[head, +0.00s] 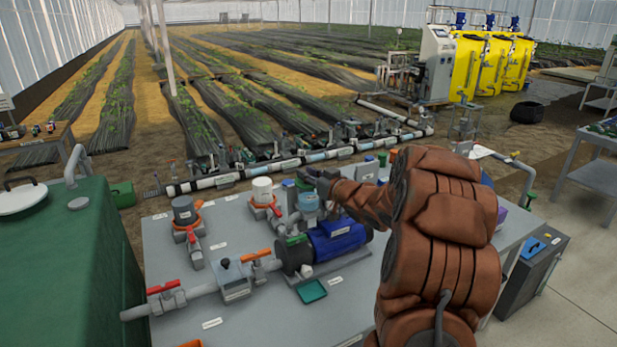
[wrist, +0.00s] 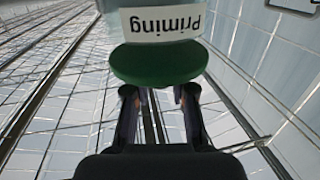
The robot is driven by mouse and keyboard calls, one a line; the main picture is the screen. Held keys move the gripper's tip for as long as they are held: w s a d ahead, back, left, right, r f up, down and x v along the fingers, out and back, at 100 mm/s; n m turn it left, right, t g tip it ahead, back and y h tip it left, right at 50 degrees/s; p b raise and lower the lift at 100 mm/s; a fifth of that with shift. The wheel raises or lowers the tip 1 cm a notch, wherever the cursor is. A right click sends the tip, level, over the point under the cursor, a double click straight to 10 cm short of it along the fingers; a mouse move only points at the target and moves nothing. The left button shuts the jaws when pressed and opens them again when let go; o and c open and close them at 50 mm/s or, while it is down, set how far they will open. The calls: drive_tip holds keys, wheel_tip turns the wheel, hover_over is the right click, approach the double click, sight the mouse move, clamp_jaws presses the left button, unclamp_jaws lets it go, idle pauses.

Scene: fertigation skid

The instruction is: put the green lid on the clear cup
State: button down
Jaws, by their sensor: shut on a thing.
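The clear cup (head: 308,203) looks pale blue and stands on the pump, in the middle of the grey bench in the head view. In the wrist view the cup (wrist: 113,30) appears upside down, with a white "Priming" label. The round green lid (wrist: 158,64) lies across the cup's mouth end in that picture; whether it is seated or slightly apart, I cannot tell. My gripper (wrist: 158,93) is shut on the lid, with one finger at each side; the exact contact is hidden. In the head view my gripper (head: 318,179) is right above the cup.
A blue and black pump (head: 338,237) lies under the cup. A white-capped fitting (head: 262,190) and a grey-capped one (head: 184,210) stand to the left. An orange-handled valve (head: 257,256) and a small green tray (head: 312,291) are nearer. My arm hides the bench's right part.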

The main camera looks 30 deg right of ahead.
drive_tip(key=shift+f, duration=0.8)
drive_tip(key=shift+f, duration=0.2)
drive_tip(key=c, duration=1)
unclamp_jaws()
drive_tip(key=shift+r, duration=0.1)
drive_tip(key=shift+r, duration=0.1)
drive_tip(key=shift+s, duration=0.2)
drive_tip(key=s+b, duration=0.1)
drive_tip(key=s, duration=0.3)
drive_tip(key=s+d+b, duration=0.1)
drive_tip(key=s, duration=0.6)
drive_tip(key=shift+s+d+r+b, duration=0.15)
drive_tip(key=shift+s+r+b, duration=0.15)
drive_tip(key=shift+r+b, duration=0.1)
